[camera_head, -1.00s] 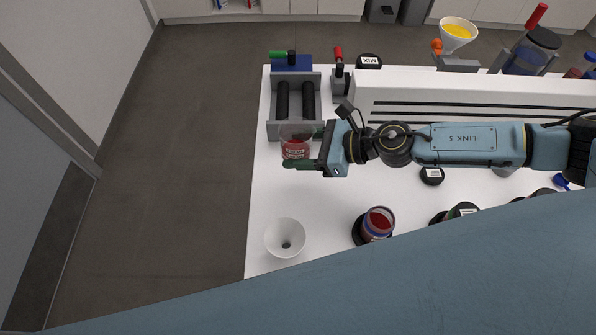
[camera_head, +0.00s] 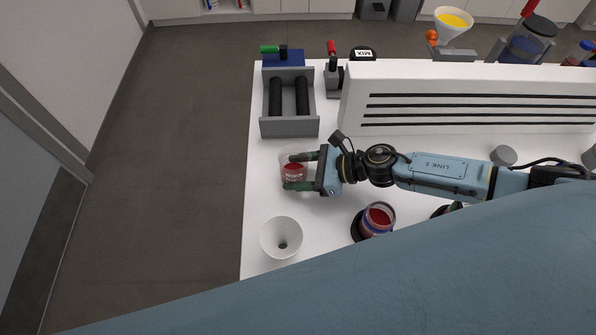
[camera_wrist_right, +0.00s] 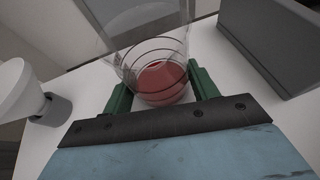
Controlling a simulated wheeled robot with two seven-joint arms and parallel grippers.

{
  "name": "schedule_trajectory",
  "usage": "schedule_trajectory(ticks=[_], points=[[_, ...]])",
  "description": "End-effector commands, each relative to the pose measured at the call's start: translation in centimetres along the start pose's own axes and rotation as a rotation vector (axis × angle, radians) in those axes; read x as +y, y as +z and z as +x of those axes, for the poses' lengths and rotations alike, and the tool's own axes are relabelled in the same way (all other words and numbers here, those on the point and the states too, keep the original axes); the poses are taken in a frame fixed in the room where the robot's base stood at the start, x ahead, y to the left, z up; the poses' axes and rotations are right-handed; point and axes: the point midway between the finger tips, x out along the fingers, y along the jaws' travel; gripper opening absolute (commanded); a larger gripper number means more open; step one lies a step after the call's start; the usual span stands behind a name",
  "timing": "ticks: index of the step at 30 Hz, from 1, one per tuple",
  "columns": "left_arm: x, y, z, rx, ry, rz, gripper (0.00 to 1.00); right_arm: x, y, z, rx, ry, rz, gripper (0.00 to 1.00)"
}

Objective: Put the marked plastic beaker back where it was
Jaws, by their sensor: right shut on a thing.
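My right gripper (camera_head: 294,172) reaches in from the right and is shut on the beaker, one green finger on each side. In the right wrist view the beaker (camera_wrist_right: 151,45) stands between the green fingers (camera_wrist_right: 160,90), with dark rings on its wall and red at its bottom. I cannot tell whether its base touches the table. My left gripper is not in view.
A grey roller unit (camera_head: 289,128) with black rollers stands behind the beaker. A white funnel (camera_head: 281,238) is in front of it. A jar of red pigment (camera_head: 377,218) stands to the right of the funnel. A white slotted block (camera_head: 460,100) lies at the back right. Bare white table surrounds the beaker.

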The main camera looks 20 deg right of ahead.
Motion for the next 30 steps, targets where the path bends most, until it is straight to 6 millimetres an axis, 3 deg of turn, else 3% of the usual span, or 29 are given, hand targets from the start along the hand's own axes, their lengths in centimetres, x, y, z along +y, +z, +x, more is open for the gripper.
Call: schedule_trajectory(ticks=[12,13,17,30], points=[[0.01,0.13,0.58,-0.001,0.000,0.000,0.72,-0.04,-0.53,0.24,-0.001,0.000,-0.001,0.35],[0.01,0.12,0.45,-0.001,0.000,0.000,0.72,-0.03,-0.43,0.19,-0.001,0.000,-0.002,0.63],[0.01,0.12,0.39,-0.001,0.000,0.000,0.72,-0.04,-0.37,0.16,-0.001,0.000,-0.001,0.80],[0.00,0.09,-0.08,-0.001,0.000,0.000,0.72,-0.08,0.01,-0.45,0.001,-0.001,-0.001,0.81]])
